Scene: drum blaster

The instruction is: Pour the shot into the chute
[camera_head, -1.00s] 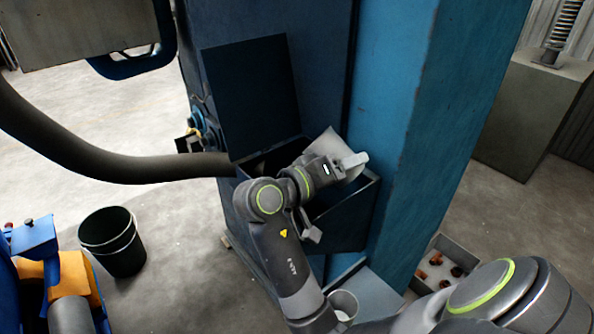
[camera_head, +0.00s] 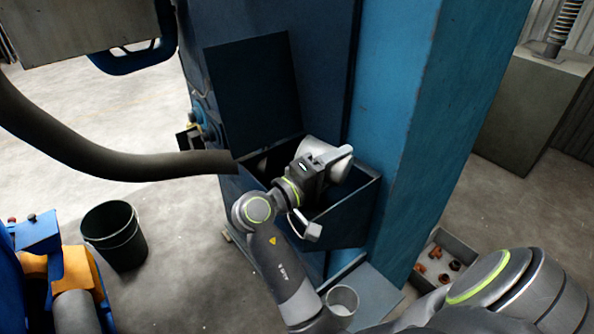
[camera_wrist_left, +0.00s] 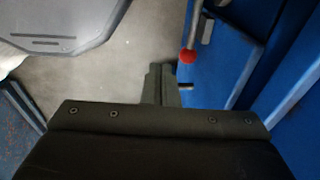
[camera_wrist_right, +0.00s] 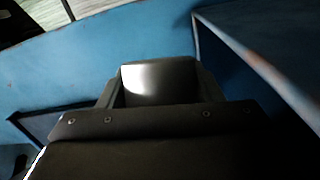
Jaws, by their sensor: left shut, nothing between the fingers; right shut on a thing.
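The chute (camera_head: 345,228) is a dark blue open-topped box on the blue machine, its lid (camera_head: 255,92) raised. My right gripper (camera_head: 322,160) is over the chute's opening. It is shut on a pale metal container (camera_head: 342,167), which lies tilted over the opening. The container also shows between the fingers in the right wrist view (camera_wrist_right: 160,82). Its mouth and any shot in it are hidden. My left gripper (camera_wrist_left: 161,84) is shut and empty in the left wrist view, above grey floor beside blue panels; the head view does not show its fingers.
A grey cup (camera_head: 341,300) stands below the chute, beside my right arm. A thick grey hose (camera_head: 110,162) runs in from the left. A black bucket (camera_head: 114,236) stands on the floor. A grey box (camera_head: 447,258) with brownish parts is at the lower right.

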